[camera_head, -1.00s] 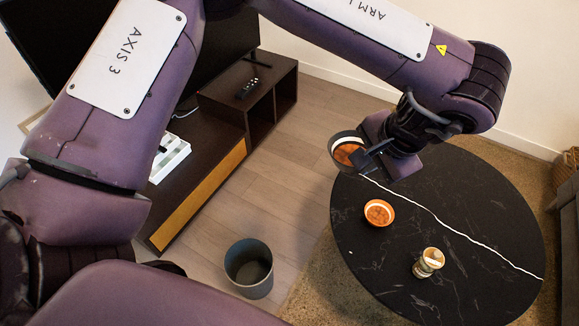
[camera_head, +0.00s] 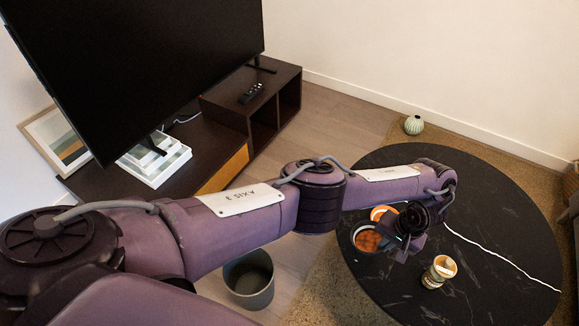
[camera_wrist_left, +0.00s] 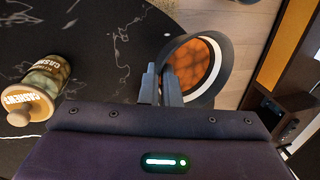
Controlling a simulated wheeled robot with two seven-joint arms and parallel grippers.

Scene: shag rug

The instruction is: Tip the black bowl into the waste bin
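The black bowl (camera_head: 354,236) has a dark rim, a pale inner band and orange-brown contents. It shows over the left edge of the round table; its height is hard to judge. My left gripper (camera_head: 399,241) is shut on its rim at the right side. In the left wrist view, the fingers (camera_wrist_left: 161,86) pinch the near rim of the bowl (camera_wrist_left: 226,66), and the contents (camera_wrist_left: 192,64) are still inside. The grey waste bin (camera_head: 248,280) stands on the floor left of the table, partly behind my arm. It looks empty.
A TV cabinet (camera_head: 225,110) is at the left.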

